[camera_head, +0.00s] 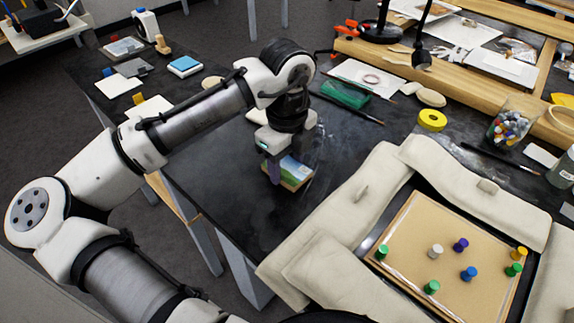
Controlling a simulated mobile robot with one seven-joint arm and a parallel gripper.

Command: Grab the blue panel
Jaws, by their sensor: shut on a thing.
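A small panel (297,171) with a blue and green painted face and a wooden edge is at my gripper (283,168), above or on the dark table (215,190). My gripper points down and is shut on this panel. A purple-looking finger shows at the panel's left side; the other finger is largely hidden. I cannot tell whether the panel touches the table. A separate flat block with a blue top (184,65) lies at the back left of the table, away from my gripper.
A padded frame with a cork board (450,262) and several coloured pegs fills the front right. A green block (346,94), yellow tape roll (432,119) and jar of coloured pieces (511,121) stand behind it. Bare table lies left of my gripper.

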